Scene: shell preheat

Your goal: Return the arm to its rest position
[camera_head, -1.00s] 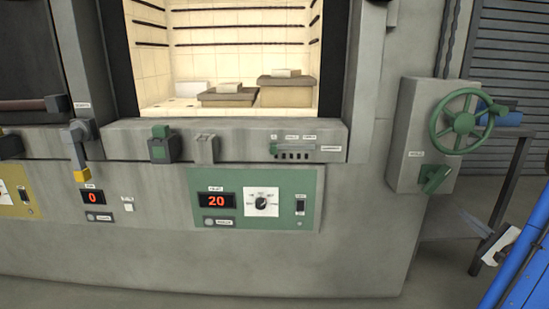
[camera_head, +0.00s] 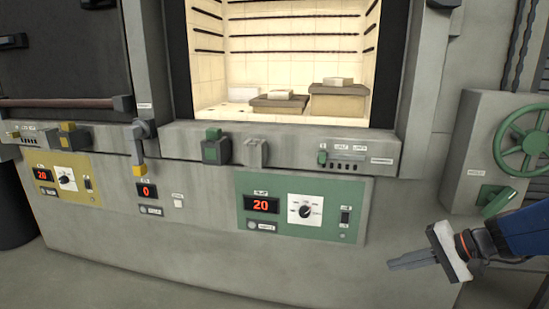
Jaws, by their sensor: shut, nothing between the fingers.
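My gripper (camera_head: 400,263) shows at the lower right, its grey fingers together and empty, pointing left. It is in front of the kiln's lower wall, below and to the right of the green control panel (camera_head: 300,210), and looks apart from it. My blue arm (camera_head: 527,228) enters from the right edge; most of it is out of view.
The open kiln chamber (camera_head: 280,45) holds blocks on stands. A green handwheel (camera_head: 525,140) and a green lever (camera_head: 496,199) are on a grey box just above my arm. A yellow panel (camera_head: 62,179) is at the left. The floor in front looks clear.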

